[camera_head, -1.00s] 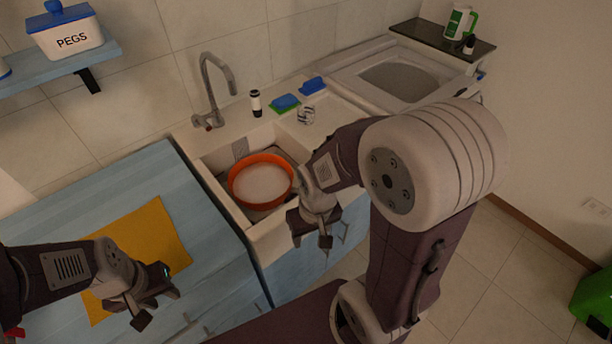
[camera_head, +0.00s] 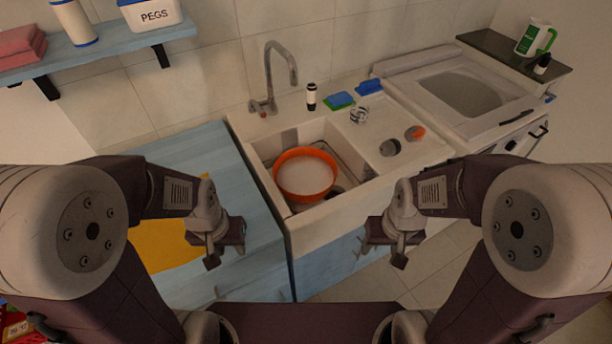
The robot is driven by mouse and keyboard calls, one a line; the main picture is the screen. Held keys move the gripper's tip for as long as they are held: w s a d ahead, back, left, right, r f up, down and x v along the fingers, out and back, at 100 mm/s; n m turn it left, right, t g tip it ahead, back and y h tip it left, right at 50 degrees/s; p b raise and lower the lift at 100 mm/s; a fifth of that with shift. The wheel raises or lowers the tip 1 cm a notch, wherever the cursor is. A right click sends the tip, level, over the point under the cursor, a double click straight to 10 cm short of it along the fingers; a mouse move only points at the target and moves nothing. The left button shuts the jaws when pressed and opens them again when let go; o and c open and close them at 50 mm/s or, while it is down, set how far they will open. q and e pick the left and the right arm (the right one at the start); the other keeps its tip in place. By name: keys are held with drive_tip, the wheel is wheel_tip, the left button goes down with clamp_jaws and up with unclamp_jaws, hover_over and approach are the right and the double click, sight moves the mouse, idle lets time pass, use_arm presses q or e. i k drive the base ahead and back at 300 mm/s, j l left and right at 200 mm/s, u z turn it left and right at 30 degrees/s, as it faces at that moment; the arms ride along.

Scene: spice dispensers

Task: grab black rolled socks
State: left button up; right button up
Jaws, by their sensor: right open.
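A small dark grey-black round item (camera_head: 390,147), possibly the black rolled socks, lies on the counter right of the sink. An orange and grey round item (camera_head: 414,133) lies just right of it, and a black-and-white bundle (camera_head: 358,115) lies behind it. They are too small to identify surely. My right gripper (camera_head: 384,252) is open and empty, in front of the sink cabinet and apart from these items. My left gripper (camera_head: 224,247) is open and empty, over the blue worktop by the yellow mat.
An orange basin (camera_head: 305,174) sits in the sink (camera_head: 342,206) under the tap (camera_head: 270,85). A black-and-white bottle (camera_head: 311,97), green-blue sponge (camera_head: 339,100) and blue brush (camera_head: 369,87) stand behind. A white washer (camera_head: 455,95) is right; a wall shelf (camera_head: 110,45) is upper left.

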sight(391, 147)
drive_tip(key=i+l+u, duration=0.15)
drive_tip(key=l+u, duration=0.25)
drive_tip(key=l, duration=0.15)
drive_tip(key=l+u, duration=0.4)
drive_tip(key=l, duration=0.15)
